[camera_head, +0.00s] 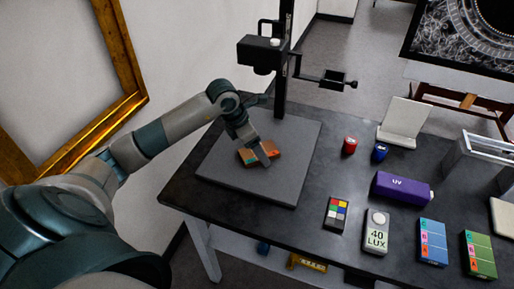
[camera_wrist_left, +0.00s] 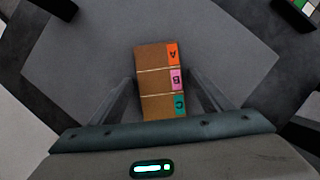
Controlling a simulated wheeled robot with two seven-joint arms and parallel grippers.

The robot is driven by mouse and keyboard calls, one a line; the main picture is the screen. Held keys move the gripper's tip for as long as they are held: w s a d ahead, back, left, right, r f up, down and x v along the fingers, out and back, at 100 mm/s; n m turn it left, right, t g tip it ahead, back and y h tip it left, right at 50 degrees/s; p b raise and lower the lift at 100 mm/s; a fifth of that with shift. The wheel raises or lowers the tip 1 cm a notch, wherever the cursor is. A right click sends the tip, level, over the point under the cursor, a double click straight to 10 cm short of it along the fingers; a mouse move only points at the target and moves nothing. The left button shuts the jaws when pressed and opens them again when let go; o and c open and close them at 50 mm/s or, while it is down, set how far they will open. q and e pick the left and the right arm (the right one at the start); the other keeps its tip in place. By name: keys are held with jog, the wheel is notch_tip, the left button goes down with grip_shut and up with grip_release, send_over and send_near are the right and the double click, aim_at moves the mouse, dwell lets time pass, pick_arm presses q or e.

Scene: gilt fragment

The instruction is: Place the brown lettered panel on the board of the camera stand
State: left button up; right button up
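The brown lettered panel (camera_wrist_left: 153,82) lies between my left gripper's fingers in the left wrist view. Its orange A, pink B and teal C labels run along its right edge. In the head view the panel (camera_head: 247,156) is over the middle of the grey board (camera_head: 228,178) of the camera stand and looks flat on or very near it. My left gripper (camera_head: 262,155) points down over the panel and hides part of it. Its fingertips (camera_wrist_left: 162,78) sit close at both long sides; whether they press on it is unclear. My right gripper is out of view.
The stand's black column (camera_head: 284,80) and camera (camera_head: 260,53) rise behind the board. To the right are a colour chart (camera_head: 337,213), a light meter (camera_head: 376,233), a purple UV box (camera_head: 402,189) and two more lettered panels (camera_head: 432,242) (camera_head: 478,255). The board around the panel is bare.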

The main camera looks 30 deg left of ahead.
aim_at(253, 153)
pick_arm(q)
jog(key=shift+r, duration=0.15)
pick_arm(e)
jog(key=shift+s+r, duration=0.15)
pick_arm(q)
jog(key=shift+s+a+r, duration=0.1)
jog(key=shift+r, duration=0.15)
jog(key=b+v, duration=0.1)
jog(key=v, duration=0.2)
jog(key=b+v, duration=0.1)
jog(key=v, duration=0.2)
jog(key=shift+s+r, duration=0.1)
jog(key=shift+r, duration=0.3)
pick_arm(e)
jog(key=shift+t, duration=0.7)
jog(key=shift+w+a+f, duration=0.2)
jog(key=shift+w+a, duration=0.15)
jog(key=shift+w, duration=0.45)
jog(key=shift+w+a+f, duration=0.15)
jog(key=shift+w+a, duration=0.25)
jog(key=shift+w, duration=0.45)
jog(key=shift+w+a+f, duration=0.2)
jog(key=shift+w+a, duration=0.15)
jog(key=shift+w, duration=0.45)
pick_arm(q)
jog(key=shift+s, duration=0.1)
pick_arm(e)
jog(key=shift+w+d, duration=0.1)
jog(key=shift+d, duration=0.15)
